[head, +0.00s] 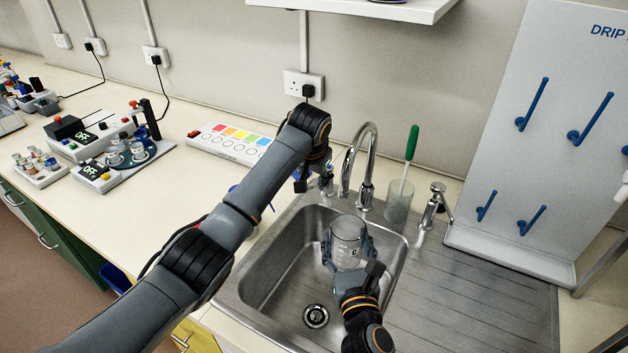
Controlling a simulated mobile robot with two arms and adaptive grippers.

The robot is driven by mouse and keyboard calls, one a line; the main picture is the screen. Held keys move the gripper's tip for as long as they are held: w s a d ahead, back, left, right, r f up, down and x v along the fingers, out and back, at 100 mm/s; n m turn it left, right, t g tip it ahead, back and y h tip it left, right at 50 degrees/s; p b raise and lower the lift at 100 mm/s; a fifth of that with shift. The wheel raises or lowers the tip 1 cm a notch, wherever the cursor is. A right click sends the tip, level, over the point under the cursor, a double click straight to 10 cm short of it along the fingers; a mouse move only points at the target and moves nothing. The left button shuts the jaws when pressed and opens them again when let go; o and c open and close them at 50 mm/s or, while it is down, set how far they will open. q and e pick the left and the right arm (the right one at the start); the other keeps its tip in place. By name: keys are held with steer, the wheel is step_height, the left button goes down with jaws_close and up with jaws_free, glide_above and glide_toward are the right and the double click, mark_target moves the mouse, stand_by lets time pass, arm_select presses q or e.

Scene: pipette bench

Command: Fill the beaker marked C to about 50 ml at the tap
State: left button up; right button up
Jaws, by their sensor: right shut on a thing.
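The clear glass beaker (347,238), with a dark letter C on its side, is held over the sink (290,265). My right gripper (350,255) is shut around it, and the beaker looks about upright. I cannot make out a water stream or a level in the glass. My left gripper (312,182) points down at the left side of the tap, close to a small chrome fitting there; its fingers are partly hidden, so touch and opening are unclear.
A glass jar with a green-handled brush (398,200) and a second chrome fitting (432,208) stand right of the tap. The drip board (540,130) with blue pegs rises at right. A colour-square panel (230,145) and lab devices (100,140) line the left bench.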

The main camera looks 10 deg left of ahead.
arm_select(q)
steer(key=shift+x, duration=1.1)
jaws_close()
